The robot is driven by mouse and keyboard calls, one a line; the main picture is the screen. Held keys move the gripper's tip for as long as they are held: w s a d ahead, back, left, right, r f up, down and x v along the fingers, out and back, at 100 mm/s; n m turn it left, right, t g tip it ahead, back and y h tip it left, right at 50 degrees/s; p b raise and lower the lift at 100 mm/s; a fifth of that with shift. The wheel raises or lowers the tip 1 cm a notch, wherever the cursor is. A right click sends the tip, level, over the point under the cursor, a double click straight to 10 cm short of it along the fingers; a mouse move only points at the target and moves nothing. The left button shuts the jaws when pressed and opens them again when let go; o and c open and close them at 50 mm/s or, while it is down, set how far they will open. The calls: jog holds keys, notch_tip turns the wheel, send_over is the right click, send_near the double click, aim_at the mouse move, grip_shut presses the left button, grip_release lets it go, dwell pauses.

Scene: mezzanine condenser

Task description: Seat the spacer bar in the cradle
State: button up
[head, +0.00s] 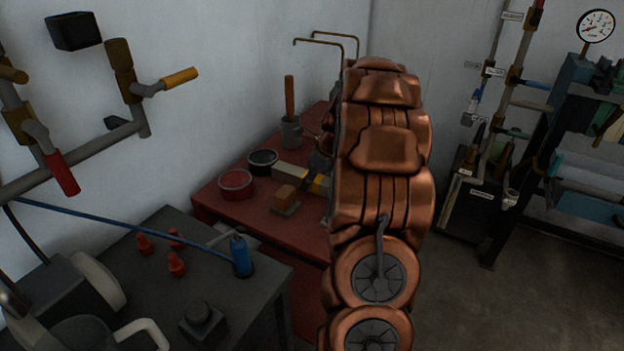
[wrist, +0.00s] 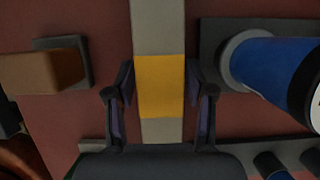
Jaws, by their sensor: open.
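The spacer bar (wrist: 158,30) is pale with a yellow middle band. It runs top to bottom through the wrist view, and in the head view its pale end (head: 290,171) shows on the red bench. My gripper (wrist: 160,88) is open, with one finger on each side of the yellow band. I cannot tell whether the fingertips are level with the bar or above it. In the head view my arm hides most of the gripper and part of the bar. I cannot clearly make out the cradle in either view.
An orange-brown block on a grey plate (head: 285,200) lies left of the bar; a blue cylinder (wrist: 265,65) on a dark base stands to its right in the wrist view. Red (head: 236,184) and black (head: 263,162) tubs and a handled pot (head: 291,132) stand farther back.

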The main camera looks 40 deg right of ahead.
aim_at(321, 180)
jog(key=b+v, duration=0.1)
jog(key=v, duration=1)
jog(key=shift+d+r, duration=0.15)
jog(key=shift+s+r, duration=0.2)
jog(key=shift+r, duration=0.15)
jog(key=shift+c, duration=0.4)
jog(key=f+p, duration=0.1)
jog(key=p, duration=0.2)
jog(key=shift+w, duration=0.2)
jog(key=p+x, duration=0.2)
jog(key=shift+w+a+f, duration=0.1)
jog(key=shift+a+f, duration=0.15)
jog(key=shift+f, duration=0.05)
jog(key=shift+p+x, duration=1.4)
jog(key=shift+x, duration=2.8)
jog(key=shift+d+f, duration=0.1)
grip_shut()
